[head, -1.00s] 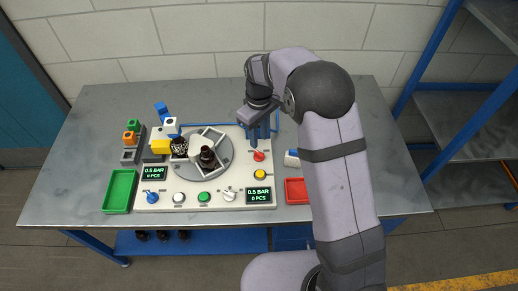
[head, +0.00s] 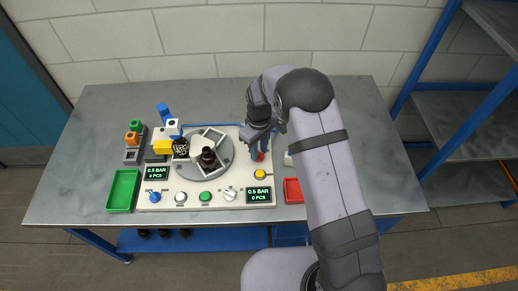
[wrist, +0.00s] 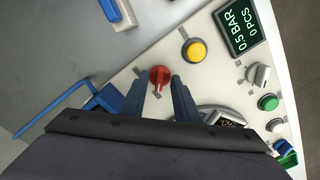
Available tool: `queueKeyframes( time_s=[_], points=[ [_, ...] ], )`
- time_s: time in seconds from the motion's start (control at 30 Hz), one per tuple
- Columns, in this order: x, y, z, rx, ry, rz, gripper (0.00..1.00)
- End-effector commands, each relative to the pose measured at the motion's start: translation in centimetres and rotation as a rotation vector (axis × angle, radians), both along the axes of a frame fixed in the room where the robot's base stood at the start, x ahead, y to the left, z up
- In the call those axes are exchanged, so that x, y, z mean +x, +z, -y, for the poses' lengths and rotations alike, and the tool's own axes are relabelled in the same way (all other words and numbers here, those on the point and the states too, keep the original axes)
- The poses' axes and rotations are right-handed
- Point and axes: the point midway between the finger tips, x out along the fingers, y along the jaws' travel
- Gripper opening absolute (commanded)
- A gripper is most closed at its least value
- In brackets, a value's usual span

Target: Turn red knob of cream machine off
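The cream machine (head: 222,194) stands on the table, with its red knob (head: 261,156) near its right edge. In the wrist view the red knob (wrist: 160,77) has a small raised grip and sits just ahead of my fingertips. My gripper (head: 258,150) points down over the knob in the head view and partly covers it. In the wrist view my gripper (wrist: 160,84) is open, with one blue finger on each side of the knob's line. I cannot tell whether the fingers touch it.
A yellow button (wrist: 194,51), a display (wrist: 240,30) and a white knob (wrist: 258,75) lie near the red knob. A turntable (head: 223,146) with a dark bottle is to the left. A red tray (head: 293,190) and a blue-and-white item (wrist: 117,12) are at the right.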

Motion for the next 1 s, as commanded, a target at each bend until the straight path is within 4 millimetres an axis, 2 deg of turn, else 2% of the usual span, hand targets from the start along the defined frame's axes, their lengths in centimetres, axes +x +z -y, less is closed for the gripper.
queueKeyframes(
  time_s=[0.03,0.07,0.17,0.63,1.0],
  points=[
    [0.01,0.01,0.0,0.0,0.0,0.0,0.28],
    [0.01,0.02,0.0,0.0,0.0,0.0,0.23],
    [0.01,0.03,0.0,0.0,0.0,0.0,0.0],
    [0.02,0.02,-0.02,0.001,-0.051,0.001,0.0],
    [0.06,0.0,-0.01,0.001,-0.304,0.002,0.0]
  ],
)
